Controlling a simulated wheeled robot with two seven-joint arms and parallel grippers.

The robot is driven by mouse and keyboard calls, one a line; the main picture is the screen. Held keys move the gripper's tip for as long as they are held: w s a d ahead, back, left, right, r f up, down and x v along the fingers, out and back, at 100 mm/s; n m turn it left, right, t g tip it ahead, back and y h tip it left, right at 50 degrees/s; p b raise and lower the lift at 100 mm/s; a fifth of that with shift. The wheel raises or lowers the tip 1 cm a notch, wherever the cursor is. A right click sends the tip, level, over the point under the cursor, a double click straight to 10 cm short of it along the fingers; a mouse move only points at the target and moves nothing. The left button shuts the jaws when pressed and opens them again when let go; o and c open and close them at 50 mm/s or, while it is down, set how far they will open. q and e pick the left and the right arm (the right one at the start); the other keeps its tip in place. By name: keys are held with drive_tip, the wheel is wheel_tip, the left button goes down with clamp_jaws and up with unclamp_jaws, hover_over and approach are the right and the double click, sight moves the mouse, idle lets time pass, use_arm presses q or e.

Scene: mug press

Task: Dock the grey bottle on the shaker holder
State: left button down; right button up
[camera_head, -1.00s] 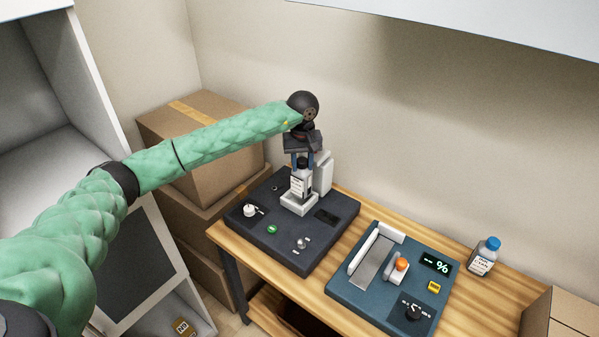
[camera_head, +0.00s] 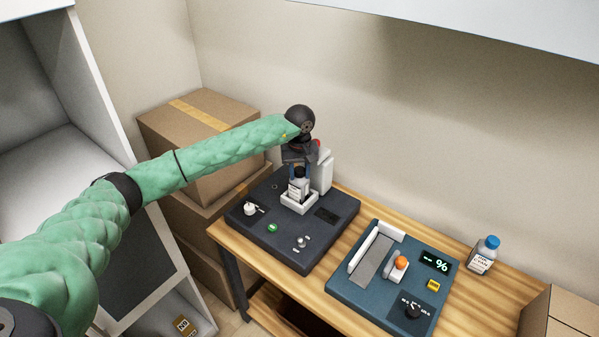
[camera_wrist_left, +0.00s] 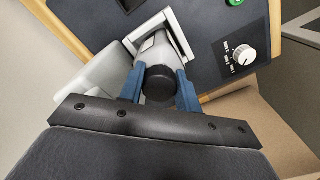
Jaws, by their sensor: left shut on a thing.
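The grey bottle (camera_head: 298,187) with a black cap stands upright at the white shaker holder (camera_head: 299,204) on the dark shaker base. Its lower end appears to be inside the holder's rim; whether it rests on the bottom is hidden. My left gripper (camera_head: 300,169) comes down from above and is shut on the bottle near its cap. In the left wrist view the blue fingers of the gripper (camera_wrist_left: 160,90) lie on both sides of the bottle (camera_wrist_left: 158,52), and the white holder rim (camera_wrist_left: 176,33) surrounds its far end. My right gripper is not in view.
A white upright block (camera_head: 323,172) stands just behind the holder. A teal device (camera_head: 345,283) with an orange knob sits to the right on the wooden table. A blue-capped bottle (camera_head: 484,257) stands farther right. Cardboard boxes (camera_head: 200,145) are stacked at the left.

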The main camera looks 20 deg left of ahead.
use_arm(q)
drive_tip(key=c, duration=1)
unclamp_jaws()
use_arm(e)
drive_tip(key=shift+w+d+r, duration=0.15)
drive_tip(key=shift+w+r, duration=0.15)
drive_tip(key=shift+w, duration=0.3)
use_arm(q)
drive_tip(key=shift+r, duration=0.1)
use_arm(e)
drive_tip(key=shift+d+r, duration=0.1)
use_arm(q)
drive_tip(key=shift+r, duration=0.3)
wheel_tip(320, 180, up, 3)
drive_tip(key=shift+f, duration=0.1)
wheel_tip(320, 180, up, 7)
drive_tip(key=shift+r, duration=0.8)
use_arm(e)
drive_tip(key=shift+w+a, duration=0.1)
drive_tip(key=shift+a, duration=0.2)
